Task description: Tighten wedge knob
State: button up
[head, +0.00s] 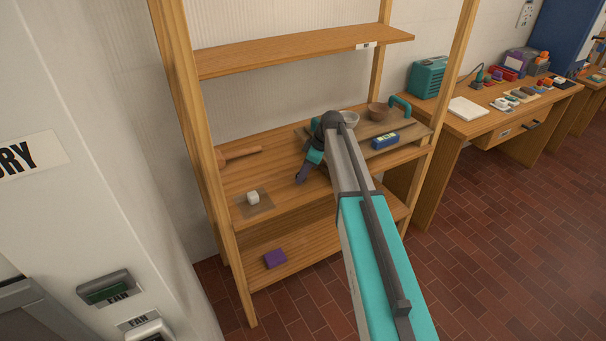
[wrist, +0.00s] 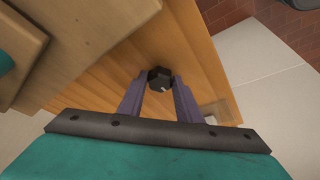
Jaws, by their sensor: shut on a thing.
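The wedge knob (wrist: 160,78) is a small dark, faceted knob with a pale mark on its face, seen in the wrist view against a wooden surface. My gripper (wrist: 160,84) has its two purple fingers on either side of the knob, shut on it. In the head view my gripper (head: 302,178) reaches down over the middle shelf of the wooden rack (head: 290,185). The knob cannot be made out in the head view.
A purple block (head: 275,259) lies below. Rack posts and the upper shelf (head: 300,54) bound the space.

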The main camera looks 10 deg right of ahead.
jog(key=m+b, duration=0.1)
jog(key=m, duration=0.1)
jog(key=m+t+b, duration=0.1)
jog(key=m, duration=0.1)
jog(key=shift+s+a+t+h, duration=0.1)
jog(key=shift+s+t+h, duration=0.1)
jog(key=shift+t+h, duration=0.15)
jog(key=m+h, duration=0.1)
jog(key=m, duration=0.1)
jog(key=m+b, duration=0.1)
jog(key=m, duration=0.1)
jog(key=shift+a+m+t+h, duration=0.15)
jog(key=shift+m+t+h, duration=0.2)
jog(key=shift+m, duration=0.05)
jog(key=m+h+b, duration=0.1)
jog(key=m+h, duration=0.1)
jog(key=m, duration=0.3)
jog(key=shift+a, duration=0.15)
jog(key=shift+w+a+r+m+h+b, duration=0.15)
jog(key=shift+m+h, duration=0.25)
jog(key=shift+m, duration=0.7)
jog(key=shift+d+f+m+h+b, duration=0.1)
jog(key=shift+m+h+b, duration=0.25)
jog(key=shift+m, duration=0.75)
jog(key=shift+a, duration=0.1)
jog(key=o, duration=1)
jog(key=shift+o, duration=0.2)
jog(key=shift+r, duration=0.1)
